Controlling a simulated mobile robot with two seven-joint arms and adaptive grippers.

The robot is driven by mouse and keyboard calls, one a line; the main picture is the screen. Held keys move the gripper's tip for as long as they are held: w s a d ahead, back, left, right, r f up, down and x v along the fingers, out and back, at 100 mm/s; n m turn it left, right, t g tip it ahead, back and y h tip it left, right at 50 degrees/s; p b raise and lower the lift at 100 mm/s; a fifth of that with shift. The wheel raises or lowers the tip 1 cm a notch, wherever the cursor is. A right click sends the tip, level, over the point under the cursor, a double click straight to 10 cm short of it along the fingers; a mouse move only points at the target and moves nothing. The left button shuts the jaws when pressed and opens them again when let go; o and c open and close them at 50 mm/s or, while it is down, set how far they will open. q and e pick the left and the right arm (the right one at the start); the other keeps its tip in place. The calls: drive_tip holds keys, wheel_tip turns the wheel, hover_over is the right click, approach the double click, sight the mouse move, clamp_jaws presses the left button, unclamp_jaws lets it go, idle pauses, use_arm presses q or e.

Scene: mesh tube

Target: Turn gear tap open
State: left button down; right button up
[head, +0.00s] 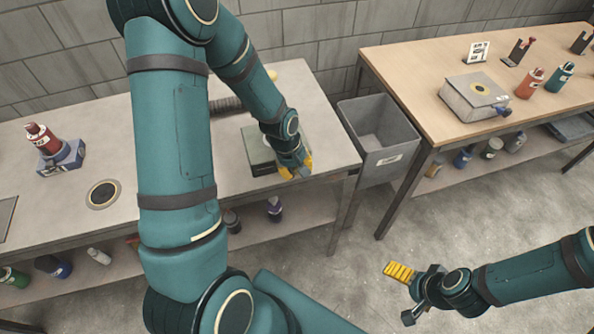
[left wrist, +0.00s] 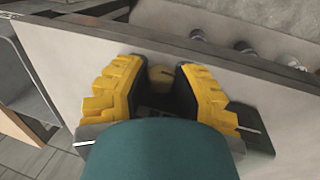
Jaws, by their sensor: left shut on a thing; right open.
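A grey-green box (head: 256,150) stands near the front right of the left bench. My left gripper (head: 297,172) is at its front right side, close to the bench's front edge. In the left wrist view the yellow fingers of my left gripper (left wrist: 158,88) are on both sides of a small tan knob-like part (left wrist: 162,76), which I take to be the gear tap. The gripper is shut on it. My own arm hides most of the part, so its turn angle cannot be told. My right gripper (head: 405,294) is open and empty above the floor.
A red bottle on a blue stand (head: 60,157) and a round disc (head: 103,194) are on the left bench (head: 330,150). A grey bin (head: 383,135) stands between the benches. The right bench (head: 425,70) bears another box (head: 474,97) and bottles. The floor by my right gripper is clear.

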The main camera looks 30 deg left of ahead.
use_arm(q)
drive_tip(key=shift+s+t+h, duration=0.1)
drive_tip(key=shift+t+h, duration=0.2)
drive_tip(key=c, duration=0.7)
unclamp_jaws()
drive_tip(key=shift+c, duration=0.2)
drive_tip(key=v, duration=1.2)
drive_tip(key=shift+d, duration=0.1)
